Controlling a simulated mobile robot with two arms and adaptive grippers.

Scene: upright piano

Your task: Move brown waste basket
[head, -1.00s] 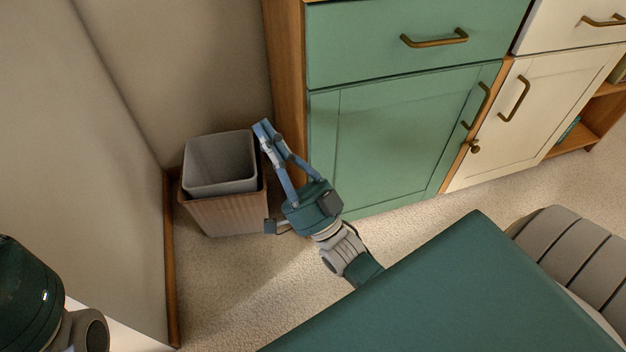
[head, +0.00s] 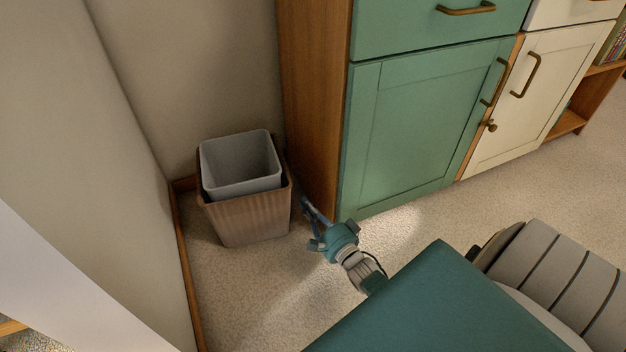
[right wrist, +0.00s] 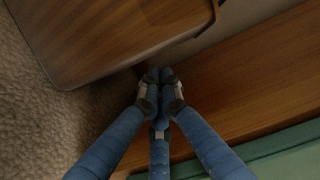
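The brown waste basket (head: 250,220) stands upright on the carpet in the corner, with a grey inner bin (head: 240,165) inside it. My right gripper (head: 306,206) is low at the basket's right side, between it and the cabinet; its tips are partly hard to see. In the right wrist view the blue fingers of the right gripper (right wrist: 160,76) come together at the tips with nothing seen between them. The basket's brown wall (right wrist: 110,35) is at upper left there, apart from the fingers. My left gripper is out of view.
A wooden cabinet side (head: 315,110) with a green door (head: 420,125) stands close right of the basket. A wall (head: 110,150) with a wooden baseboard (head: 185,265) bounds the left. Carpet (head: 250,290) in front of the basket is clear.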

